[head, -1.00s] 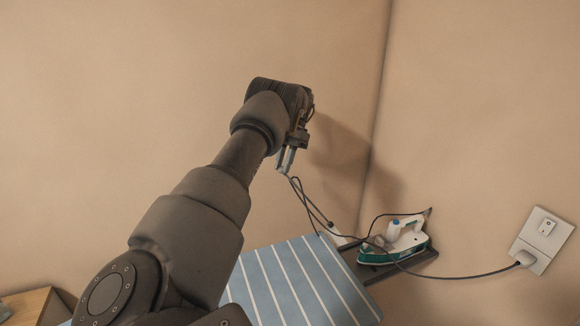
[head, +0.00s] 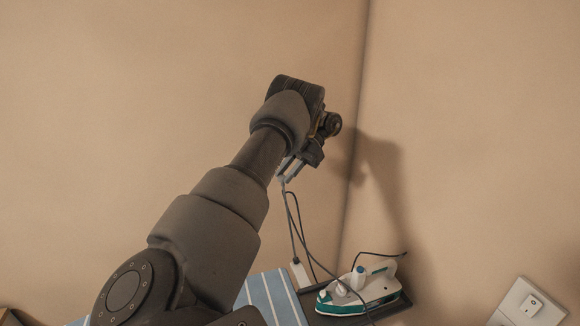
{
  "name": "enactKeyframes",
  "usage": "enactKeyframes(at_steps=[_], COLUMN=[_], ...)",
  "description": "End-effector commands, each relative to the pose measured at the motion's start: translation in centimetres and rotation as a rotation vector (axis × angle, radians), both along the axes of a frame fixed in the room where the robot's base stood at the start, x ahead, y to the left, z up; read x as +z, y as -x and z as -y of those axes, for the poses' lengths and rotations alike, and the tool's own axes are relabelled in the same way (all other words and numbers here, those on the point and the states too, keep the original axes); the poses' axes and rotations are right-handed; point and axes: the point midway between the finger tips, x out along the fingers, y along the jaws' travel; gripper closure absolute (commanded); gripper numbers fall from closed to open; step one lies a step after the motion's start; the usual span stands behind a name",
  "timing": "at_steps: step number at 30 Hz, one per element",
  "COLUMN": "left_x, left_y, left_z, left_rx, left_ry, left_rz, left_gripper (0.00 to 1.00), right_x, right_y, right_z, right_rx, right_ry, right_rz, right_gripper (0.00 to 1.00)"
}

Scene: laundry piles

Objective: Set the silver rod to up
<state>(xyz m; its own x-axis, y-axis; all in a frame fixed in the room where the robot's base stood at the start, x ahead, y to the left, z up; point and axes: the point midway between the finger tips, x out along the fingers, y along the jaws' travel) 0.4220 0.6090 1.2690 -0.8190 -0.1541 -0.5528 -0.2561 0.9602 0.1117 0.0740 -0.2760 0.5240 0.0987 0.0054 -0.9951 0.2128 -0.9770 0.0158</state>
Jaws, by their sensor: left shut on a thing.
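The silver rod (head: 291,225) is thin and rises from a white mount (head: 299,273) at the far end of the striped ironing board (head: 262,298). It stands steep, leaning slightly left toward its top. My left gripper (head: 287,172) is shut on the rod's upper end, in front of the wall. The fingertips partly hide the tip of the rod. A dark cord hangs beside the rod from near its top. My right gripper is not in view.
A white and teal iron (head: 358,292) rests on a dark tray (head: 318,315) right of the rod's mount. A wall socket (head: 527,304) is at lower right. The walls meet in a corner just behind the arm.

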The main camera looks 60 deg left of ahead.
Motion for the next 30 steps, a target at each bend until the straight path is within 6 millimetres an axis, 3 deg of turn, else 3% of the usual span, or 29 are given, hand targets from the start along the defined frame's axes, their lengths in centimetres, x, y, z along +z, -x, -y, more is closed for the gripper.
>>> enactKeyframes(at_steps=[4, 14, 15, 19, 30], left_x=[-0.24, -0.17, -0.16, -0.08, 0.72], left_y=[0.24, 0.48, 0.48, 0.49, 0.66], left_z=[0.12, 0.03, 0.03, 0.01, -0.44], left_rx=[-0.001, -0.001, 0.0, -0.001, 0.006], left_ry=[0.0, -0.003, -0.003, -0.005, -0.007], left_rz=[-0.003, -0.003, -0.004, -0.004, -0.005], left_gripper=[1.0, 1.0, 0.73, 0.57, 0.57], right_x=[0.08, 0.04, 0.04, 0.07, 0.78], right_y=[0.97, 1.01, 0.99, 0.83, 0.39], right_z=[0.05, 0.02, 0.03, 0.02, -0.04], right_rx=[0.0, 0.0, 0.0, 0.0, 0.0], right_ry=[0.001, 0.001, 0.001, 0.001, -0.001], right_rz=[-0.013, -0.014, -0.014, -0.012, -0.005], right_gripper=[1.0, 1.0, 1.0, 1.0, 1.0])
